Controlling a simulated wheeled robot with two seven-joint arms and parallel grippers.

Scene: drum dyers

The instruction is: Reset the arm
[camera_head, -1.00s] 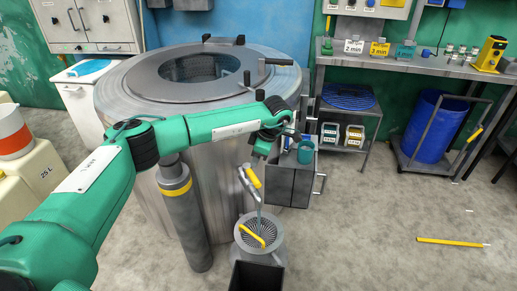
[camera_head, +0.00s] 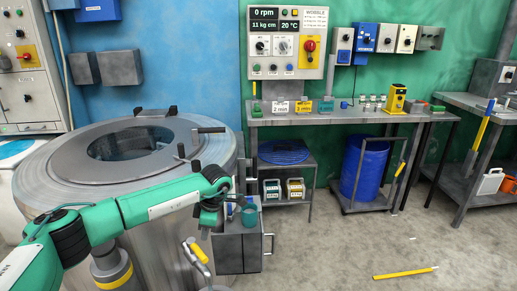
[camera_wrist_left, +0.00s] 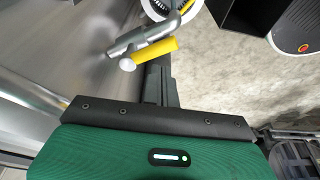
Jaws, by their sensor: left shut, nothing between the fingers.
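My left arm comes in from the left with green links and black joints, reaching across the front of the big steel drum (camera_head: 65,190). My left gripper (camera_head: 207,218) hangs at its end, pointing down, beside the drum and in front of a grey cabinet (camera_head: 228,252). In the left wrist view the dark fingers (camera_wrist_left: 157,85) are together with nothing between them. A grey metal lever with a yellow grip (camera_head: 200,254) stands just below the gripper; it also shows beyond the fingers in the left wrist view (camera_wrist_left: 155,53). My right gripper is not in view.
A steel bench (camera_head: 340,117) with signs and small bottles stands along the green wall under a control panel (camera_head: 287,42). A blue barrel (camera_head: 363,170) sits on a trolley. A yellow stick (camera_head: 405,272) lies on the floor. The floor at centre right is mostly free.

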